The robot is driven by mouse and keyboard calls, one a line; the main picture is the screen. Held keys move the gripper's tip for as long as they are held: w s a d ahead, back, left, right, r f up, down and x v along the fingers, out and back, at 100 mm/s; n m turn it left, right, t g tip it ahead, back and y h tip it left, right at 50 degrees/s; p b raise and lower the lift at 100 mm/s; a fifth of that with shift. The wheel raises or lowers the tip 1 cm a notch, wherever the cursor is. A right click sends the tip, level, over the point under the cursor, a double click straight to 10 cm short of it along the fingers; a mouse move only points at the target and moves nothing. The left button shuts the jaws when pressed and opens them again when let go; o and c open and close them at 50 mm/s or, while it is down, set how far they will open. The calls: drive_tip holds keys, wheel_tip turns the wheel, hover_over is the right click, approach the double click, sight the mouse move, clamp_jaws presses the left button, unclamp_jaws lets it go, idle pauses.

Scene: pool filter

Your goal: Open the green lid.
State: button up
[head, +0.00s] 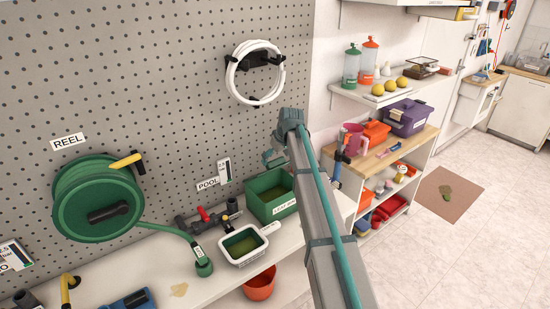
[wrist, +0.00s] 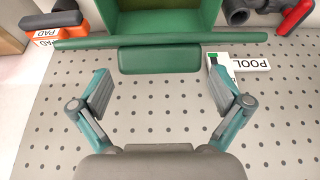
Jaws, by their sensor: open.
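The green box (head: 270,207) stands on the white counter against the pegboard in the head view, its top uncovered. Its green lid (head: 263,182) appears raised at the back of the box. In the wrist view the lid (wrist: 90,43) shows as a thin bar seen edge-on, with the box's inside (wrist: 160,17) beyond it. A green handle (wrist: 158,59) sticks out from the lid towards the pegboard. My gripper (wrist: 162,90) is open and empty, its fingers apart and short of the handle. In the head view my gripper (head: 270,158) is above the box's back, partly hidden by my arm.
A white tub (head: 243,246) with greenish liquid stands in front of the box, beside a pipe with a red valve handle (head: 203,214). The pegboard (wrist: 160,125) is close behind the gripper. A POOL sign (wrist: 250,63) lies near the right finger. A green hose reel (head: 98,198) hangs left.

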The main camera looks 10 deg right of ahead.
drive_tip(key=shift+w+a+f, duration=0.1)
drive_tip(key=shift+w+f, duration=0.1)
drive_tip(key=shift+f, duration=0.45)
